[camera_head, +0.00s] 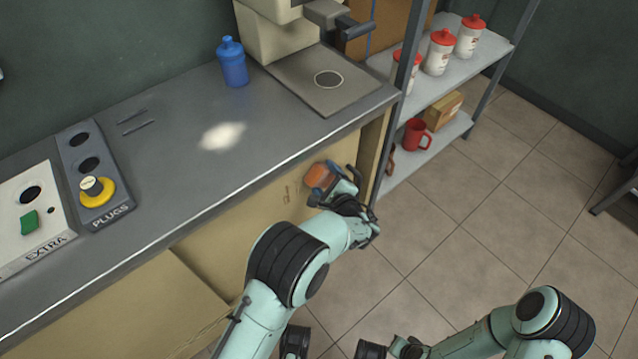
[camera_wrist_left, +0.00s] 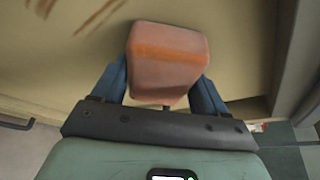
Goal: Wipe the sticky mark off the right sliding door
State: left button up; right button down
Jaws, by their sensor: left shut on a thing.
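My left gripper (camera_head: 322,186) is shut on an orange-red sponge (camera_head: 317,176), held close to the tan right sliding door (camera_head: 228,238) under the counter. In the left wrist view the sponge (camera_wrist_left: 167,62) sits between the blue fingers, with the door face behind it. I cannot tell whether it touches the door. Brown streaks of the sticky mark (camera_wrist_left: 101,16) show on the door at the upper left of the wrist view, apart from the sponge.
The grey counter (camera_head: 190,170) overhangs the door and holds a blue bottle (camera_head: 232,63) and a plugs panel (camera_head: 92,175). A metal shelf (camera_head: 440,95) with red-lidded jars and a red mug (camera_head: 416,135) stands to the right. The tiled floor (camera_head: 470,215) is open.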

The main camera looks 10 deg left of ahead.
pick_arm(q)
jog(key=shift+w, duration=0.1)
jog(key=shift+s+a+r+p, duration=0.15)
jog(key=shift+s+a+p, duration=0.4)
jog(key=shift+s+a, duration=0.3)
jog(key=shift+s+a+p, duration=0.4)
jog(key=shift+s+a, duration=0.4)
jog(key=shift+s, duration=0.35)
jog(key=shift+s+a+p, duration=0.35)
jog(key=shift+s+a, duration=0.4)
jog(key=shift+s, duration=0.35)
send_near(298, 186)
jog(key=shift+w+d+f+p, duration=0.35)
jog(key=shift+w+d+f, duration=0.35)
jog(key=shift+f, duration=0.15)
